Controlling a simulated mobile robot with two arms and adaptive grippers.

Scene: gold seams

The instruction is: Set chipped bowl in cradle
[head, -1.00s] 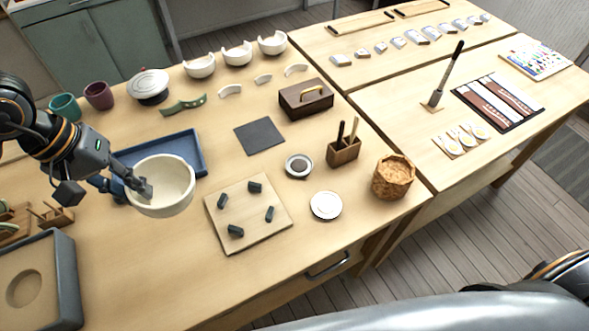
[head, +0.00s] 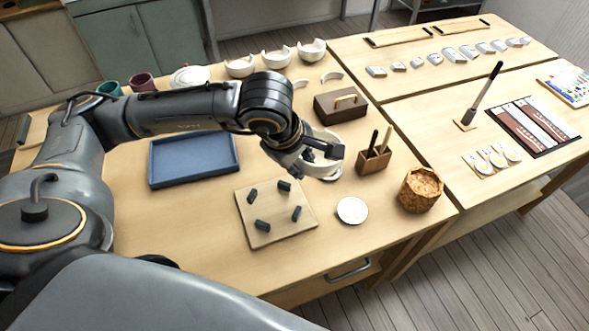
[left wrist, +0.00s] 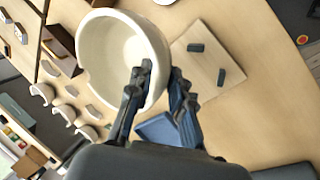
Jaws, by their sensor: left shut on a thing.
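My left gripper (head: 325,153) is shut on the rim of a cream bowl (head: 316,169), above the table behind and right of the cradle. The arm hides much of the bowl in the head view. In the left wrist view, the bowl (left wrist: 95,50) hangs tilted with its inside showing, one finger of the left gripper (left wrist: 158,80) inside the wall and one outside. The cradle, a square wooden board (head: 272,232) with dark pegs, lies empty on the table. It also shows in the left wrist view (left wrist: 210,65). My right gripper is out of view.
A blue tray (head: 195,178) lies left of the board. A white disc (head: 352,210), a wooden tool holder (head: 374,160) and a cork-coloured pot (head: 420,190) stand to the right. A brown box (head: 340,106) and broken bowls (head: 277,57) are behind.

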